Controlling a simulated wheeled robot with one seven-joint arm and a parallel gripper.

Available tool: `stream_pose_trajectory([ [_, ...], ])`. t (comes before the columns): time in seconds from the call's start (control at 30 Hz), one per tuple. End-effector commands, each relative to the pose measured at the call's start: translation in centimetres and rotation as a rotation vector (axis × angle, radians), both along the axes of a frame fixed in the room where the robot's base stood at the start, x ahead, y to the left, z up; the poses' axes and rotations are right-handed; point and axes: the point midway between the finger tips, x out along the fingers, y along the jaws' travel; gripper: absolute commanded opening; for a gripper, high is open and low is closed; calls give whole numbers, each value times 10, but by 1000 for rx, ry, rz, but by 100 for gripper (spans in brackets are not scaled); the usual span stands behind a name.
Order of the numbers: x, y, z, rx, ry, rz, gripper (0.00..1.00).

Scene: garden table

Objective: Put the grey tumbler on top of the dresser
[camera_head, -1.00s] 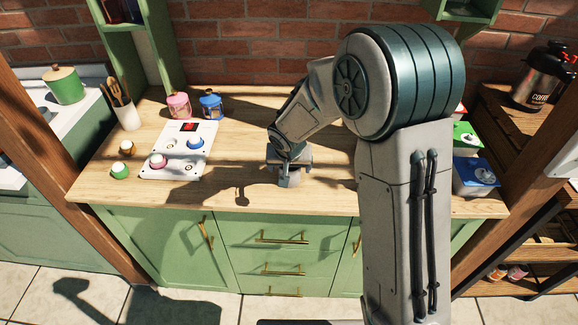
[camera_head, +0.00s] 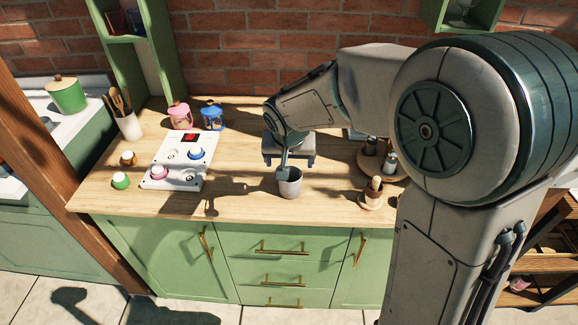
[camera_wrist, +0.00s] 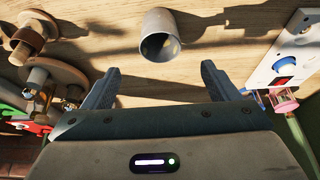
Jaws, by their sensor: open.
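The grey tumbler (camera_head: 290,184) stands upright on the wooden top of the green dresser (camera_head: 240,208), close to its front edge. In the wrist view the tumbler (camera_wrist: 160,36) shows with its open rim facing the camera, ahead of and between the two fingers. My gripper (camera_head: 290,160) is just behind and above the tumbler in the head view. In the wrist view my gripper (camera_wrist: 158,85) has its fingers wide apart with nothing between them. The tumbler looks clear of the fingers.
Left of the tumbler is a white panel (camera_head: 180,160) with knobs, with pink and blue jars (camera_head: 212,116) behind it. A wooden holder (camera_head: 372,193) and a round wooden tray (camera_head: 366,168) stand to the right. The wood just left of the tumbler is clear.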

Motion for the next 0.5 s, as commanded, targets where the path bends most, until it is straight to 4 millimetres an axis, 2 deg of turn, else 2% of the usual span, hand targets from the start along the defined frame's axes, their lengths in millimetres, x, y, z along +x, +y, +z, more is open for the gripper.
stream_pose_trajectory([
  [0.27, -5, -4, 9, -4, 1, -2, 81],
  [0.37, -16, -21, 17, -16, 6, -8, 81],
  [0.5, -52, -67, 35, -45, 28, -17, 81],
])
